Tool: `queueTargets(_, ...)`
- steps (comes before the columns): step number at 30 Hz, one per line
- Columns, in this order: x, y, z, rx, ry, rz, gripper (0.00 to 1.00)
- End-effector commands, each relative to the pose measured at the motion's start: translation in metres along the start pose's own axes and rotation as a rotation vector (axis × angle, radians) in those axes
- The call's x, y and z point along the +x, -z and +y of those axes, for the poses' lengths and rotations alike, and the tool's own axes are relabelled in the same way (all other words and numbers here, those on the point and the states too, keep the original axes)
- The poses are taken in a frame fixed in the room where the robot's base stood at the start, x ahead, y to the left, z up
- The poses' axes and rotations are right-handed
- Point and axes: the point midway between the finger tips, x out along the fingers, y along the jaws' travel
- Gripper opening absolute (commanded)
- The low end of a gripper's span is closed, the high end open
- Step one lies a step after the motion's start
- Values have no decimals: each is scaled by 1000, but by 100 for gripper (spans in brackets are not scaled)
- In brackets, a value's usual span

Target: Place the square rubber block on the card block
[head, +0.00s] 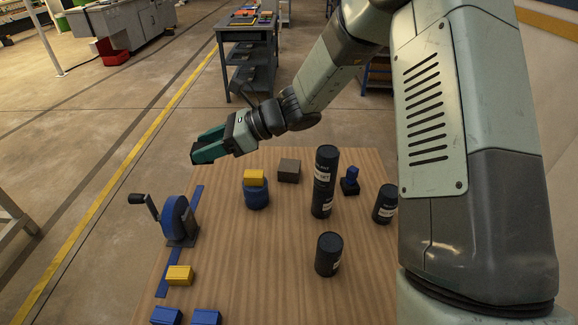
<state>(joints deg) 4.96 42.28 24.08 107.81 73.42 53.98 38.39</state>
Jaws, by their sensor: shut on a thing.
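My gripper (205,148) is at the upper left, beyond the table's far left corner and seemingly above table level, pointing left. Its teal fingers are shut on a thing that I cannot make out. A dark grey-brown block (289,170) lies near the far edge of the table, right of the gripper. A yellow block (254,178) sits on top of a blue round piece (256,198) beside it. Another yellow block (179,275) lies at the left edge. I cannot tell from their looks which is the rubber block or the card block.
A blue wheel with a crank (178,220) stands at the left edge. A tall dark cylinder (324,182), shorter ones (329,254) (385,204) and a small blue-topped piece (350,181) stand to the right. Blue blocks (166,315) (206,317) lie at the front left. The table middle is clear.

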Motion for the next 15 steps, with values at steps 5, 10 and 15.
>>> queueTargets(5,-16,-6,-18,15,37,-1,21)
queueTargets(10,-37,3,-49,42,103,-2,21)
queueTargets(15,-72,18,-92,81,199,-1,21)
